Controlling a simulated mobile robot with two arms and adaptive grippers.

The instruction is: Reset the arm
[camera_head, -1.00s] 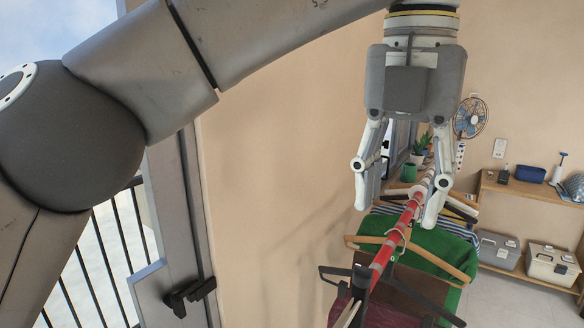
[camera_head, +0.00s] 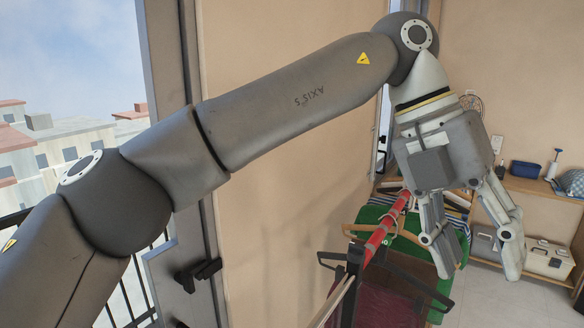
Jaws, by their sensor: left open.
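My left arm comes in from the left and reaches across the upper middle of the head view. My left gripper (camera_head: 476,252) points down and is open, with nothing between its fingers. It is in front of and to the right of the red and white clothes rail (camera_head: 385,229), apart from it as far as I can see. Clothes hang on the rail, among them a green garment (camera_head: 405,250) and a dark red one (camera_head: 380,302). The gripper hides part of the green garment and the shelf behind. My right gripper is not in view.
A wooden shelf (camera_head: 545,188) with a blue bin (camera_head: 525,169) stands at the back right, with a beige box (camera_head: 548,260) below. A wooden hanger (camera_head: 355,231) and a dark hanger stick out from the rail. A window frame and railing are at left. Floor shows at lower right.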

